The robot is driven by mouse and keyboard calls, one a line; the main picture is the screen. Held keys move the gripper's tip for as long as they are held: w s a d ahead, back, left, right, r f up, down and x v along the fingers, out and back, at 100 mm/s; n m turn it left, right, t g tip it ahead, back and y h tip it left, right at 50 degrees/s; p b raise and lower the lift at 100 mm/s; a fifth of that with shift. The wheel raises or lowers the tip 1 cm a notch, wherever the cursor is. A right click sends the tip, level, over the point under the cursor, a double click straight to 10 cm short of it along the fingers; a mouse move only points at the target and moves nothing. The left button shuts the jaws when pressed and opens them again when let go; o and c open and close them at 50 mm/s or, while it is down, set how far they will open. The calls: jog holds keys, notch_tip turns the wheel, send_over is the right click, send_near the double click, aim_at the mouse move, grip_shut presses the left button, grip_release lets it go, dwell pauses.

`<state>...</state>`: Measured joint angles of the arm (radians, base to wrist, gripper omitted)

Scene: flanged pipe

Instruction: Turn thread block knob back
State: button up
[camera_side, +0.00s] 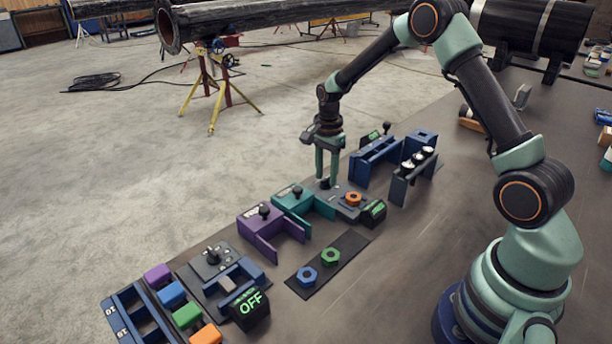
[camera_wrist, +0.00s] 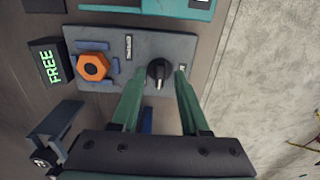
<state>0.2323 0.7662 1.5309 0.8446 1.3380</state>
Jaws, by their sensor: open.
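The thread block is a grey plate (camera_wrist: 122,40) with an orange hex nut (camera_wrist: 93,67) between blue pieces and a black knob (camera_wrist: 158,72) with a light pointer mark. In the side view the plate shows its orange nut (camera_side: 353,199) on the right and the knob (camera_side: 324,184) at the left end. A black display (camera_wrist: 48,63) beside the plate reads FREE in green. My gripper (camera_side: 327,182) points down over the knob end. In the wrist view the two green fingers of my gripper (camera_wrist: 158,76) are open, one on each side of the knob. I cannot tell whether they touch it.
A teal holder (camera_side: 303,201) stands left of the block, a purple one (camera_side: 268,230) beyond it. A blue rack (camera_side: 376,160) stands close behind to the right. A dark strip (camera_side: 345,250) with blue and green nuts lies in front. Free tabletop lies to the right.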

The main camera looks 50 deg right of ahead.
jog(key=shift+f, duration=0.2)
grip_shut()
jog(key=shift+n, duration=0.3)
jog(key=n, duration=0.4)
jog(key=shift+n, duration=2.6)
jog(key=shift+r, duration=0.1)
